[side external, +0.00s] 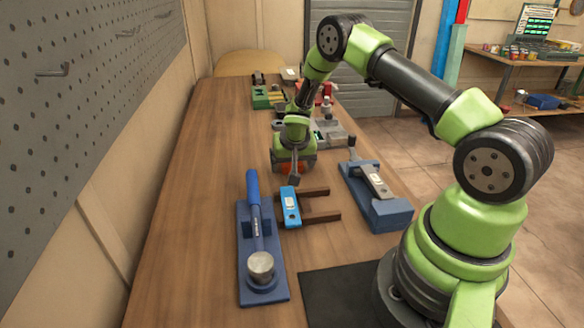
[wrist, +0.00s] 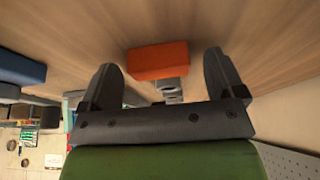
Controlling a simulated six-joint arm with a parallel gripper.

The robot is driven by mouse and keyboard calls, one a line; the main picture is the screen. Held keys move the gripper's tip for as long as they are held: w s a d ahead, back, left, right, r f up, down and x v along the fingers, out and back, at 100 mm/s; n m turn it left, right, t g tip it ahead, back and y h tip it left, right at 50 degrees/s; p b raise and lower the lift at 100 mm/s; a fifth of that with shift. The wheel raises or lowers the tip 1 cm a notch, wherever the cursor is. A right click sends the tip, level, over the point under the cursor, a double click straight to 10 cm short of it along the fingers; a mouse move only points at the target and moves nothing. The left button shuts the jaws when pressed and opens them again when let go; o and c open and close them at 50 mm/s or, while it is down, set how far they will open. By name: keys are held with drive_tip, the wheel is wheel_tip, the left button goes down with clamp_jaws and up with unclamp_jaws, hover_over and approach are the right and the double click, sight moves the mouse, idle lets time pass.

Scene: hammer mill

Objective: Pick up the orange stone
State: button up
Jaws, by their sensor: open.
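The orange stone (wrist: 158,60) is a block on the wooden table, seen in the wrist view between the two dark fingers of my gripper (wrist: 161,64). The fingers stand apart, with a gap on each side of the stone, and the jaws are open and empty. In the side external view my gripper (side external: 293,172) is low over the table. Only a little of the orange stone (side external: 285,168) shows there, mostly hidden by the gripper. I cannot tell how far the fingertips are above the table.
Nearer the side camera are a blue lever tool (side external: 256,240), a light-blue block (side external: 290,205) with dark prongs and a blue vise-like holder (side external: 376,205). Several tools and a green block (side external: 266,98) stand further back. The table's left side is clear, beside a pegboard wall (side external: 70,110).

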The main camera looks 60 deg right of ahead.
drive_tip(key=c, duration=1)
drive_tip(key=shift+r, duration=0.2)
drive_tip(key=shift+c, duration=0.2)
wheel_tip(320, 180, up, 10)
drive_tip(key=shift+f, duration=0.15)
drive_tip(key=o, duration=0.4)
drive_tip(key=shift+c, duration=1.4)
drive_tip(key=shift+s, duration=0.1)
